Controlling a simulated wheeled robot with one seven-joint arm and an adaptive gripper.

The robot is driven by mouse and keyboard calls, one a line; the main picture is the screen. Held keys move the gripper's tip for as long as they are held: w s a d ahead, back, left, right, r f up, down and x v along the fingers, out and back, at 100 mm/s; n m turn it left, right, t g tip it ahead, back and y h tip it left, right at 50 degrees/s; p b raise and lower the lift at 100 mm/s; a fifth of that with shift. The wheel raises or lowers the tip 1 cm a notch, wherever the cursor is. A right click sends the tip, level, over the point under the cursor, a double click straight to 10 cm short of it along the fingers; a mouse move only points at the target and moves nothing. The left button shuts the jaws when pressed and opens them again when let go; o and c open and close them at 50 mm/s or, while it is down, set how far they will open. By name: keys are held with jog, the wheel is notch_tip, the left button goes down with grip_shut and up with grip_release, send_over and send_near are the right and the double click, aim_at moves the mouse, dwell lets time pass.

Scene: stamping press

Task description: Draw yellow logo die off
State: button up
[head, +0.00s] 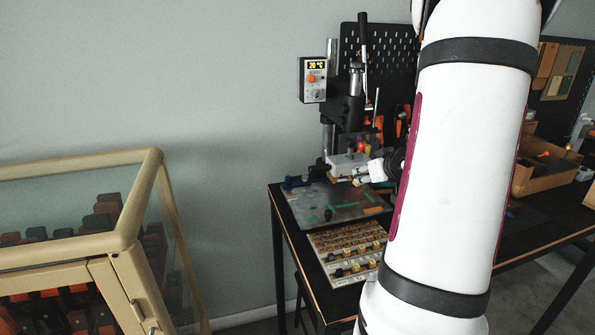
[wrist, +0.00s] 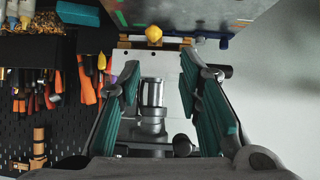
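A yellow knob (wrist: 154,33), which appears to belong to the yellow logo die, shows in the wrist view at the near edge of a pale plate or block. It lies just beyond and between the fingertips of my gripper (wrist: 158,62). The teal-padded fingers are spread apart with nothing held between them. In the head view the press (head: 346,108) stands at the back of the table, with a pale block (head: 344,163) low on it. My gripper (head: 368,176) is beside that block, mostly hidden by my arm, so the die is not clear there.
A grey mat (head: 335,203) and a tray of small dies (head: 346,250) lie before the press. A control box (head: 313,79) reads a number. A glass-topped cabinet (head: 75,210) stands at left. A pegboard with orange-handled tools (wrist: 88,80) is at left in the wrist view.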

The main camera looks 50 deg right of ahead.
aim_at(352, 179)
jog(key=b+x, duration=0.2)
jog(key=x, duration=0.1)
jog(key=b+x, duration=0.2)
jog(key=x, duration=0.1)
jog(key=s+f+b+x, duration=0.1)
jog(key=b+x, duration=0.1)
jog(key=x, duration=0.1)
jog(key=shift+d+f+b, duration=0.15)
jog(key=shift+d+b, duration=0.05)
jog(key=shift+b, duration=0.1)
grip_shut()
